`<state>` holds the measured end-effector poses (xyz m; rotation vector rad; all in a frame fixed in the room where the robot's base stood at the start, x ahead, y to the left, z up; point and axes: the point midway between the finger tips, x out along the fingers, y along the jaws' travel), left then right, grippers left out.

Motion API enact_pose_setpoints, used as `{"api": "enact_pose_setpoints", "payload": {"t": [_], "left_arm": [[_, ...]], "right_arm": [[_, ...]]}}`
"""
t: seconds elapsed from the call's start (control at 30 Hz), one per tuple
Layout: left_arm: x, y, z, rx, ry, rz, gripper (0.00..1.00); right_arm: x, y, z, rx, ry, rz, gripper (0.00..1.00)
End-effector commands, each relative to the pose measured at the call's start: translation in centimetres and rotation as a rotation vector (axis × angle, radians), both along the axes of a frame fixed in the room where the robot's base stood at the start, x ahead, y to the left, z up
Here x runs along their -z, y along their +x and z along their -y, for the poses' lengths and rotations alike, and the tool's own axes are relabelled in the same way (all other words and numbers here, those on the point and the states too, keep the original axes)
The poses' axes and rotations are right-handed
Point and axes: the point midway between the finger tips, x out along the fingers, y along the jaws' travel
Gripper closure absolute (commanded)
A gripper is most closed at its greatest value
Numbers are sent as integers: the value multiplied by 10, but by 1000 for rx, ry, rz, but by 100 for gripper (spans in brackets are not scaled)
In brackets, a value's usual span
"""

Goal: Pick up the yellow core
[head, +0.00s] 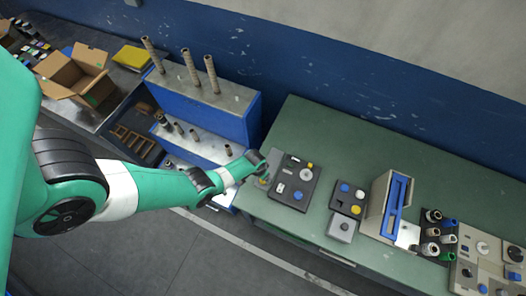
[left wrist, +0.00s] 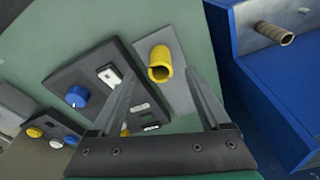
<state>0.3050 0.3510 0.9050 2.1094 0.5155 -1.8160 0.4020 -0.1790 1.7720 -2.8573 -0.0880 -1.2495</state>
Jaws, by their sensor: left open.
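The yellow core (left wrist: 160,58) is a short hollow tube. In the left wrist view it stands out from a light grey plate (left wrist: 180,95), its open end towards the camera. My left gripper (left wrist: 160,73) is open, with one finger on each side of the core in that view. I see gaps between the core and both fingers. In the head view my left gripper (head: 262,168) is over the left end of the green table, and the core is mostly hidden by it. My right gripper is not in view.
A black control panel (head: 292,182) with knobs lies right beside the grey plate. A blue stand (head: 225,112) with brown tubes is to the left. On the green table (head: 320,125) are a second panel (head: 348,198), a blue-slotted box (head: 393,205) and several small rolls (head: 447,238).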

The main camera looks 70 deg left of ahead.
Motion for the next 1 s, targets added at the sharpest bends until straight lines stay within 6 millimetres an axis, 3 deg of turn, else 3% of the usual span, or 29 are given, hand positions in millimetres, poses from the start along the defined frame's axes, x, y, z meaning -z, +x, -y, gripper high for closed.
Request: {"api": "enact_pose_setpoints", "payload": {"t": [0.17, 0.47, 0.73, 1.0], "left_arm": [[5, 1, -1, 0, 0, 1, 20], [52, 6, -4, 0, 0, -1, 20], [52, 7, -5, 1, 0, 2, 20], [52, 7, -4, 1, 0, 1, 67]], "right_arm": [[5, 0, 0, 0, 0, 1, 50], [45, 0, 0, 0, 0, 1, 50], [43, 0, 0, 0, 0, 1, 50], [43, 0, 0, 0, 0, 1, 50]]}}
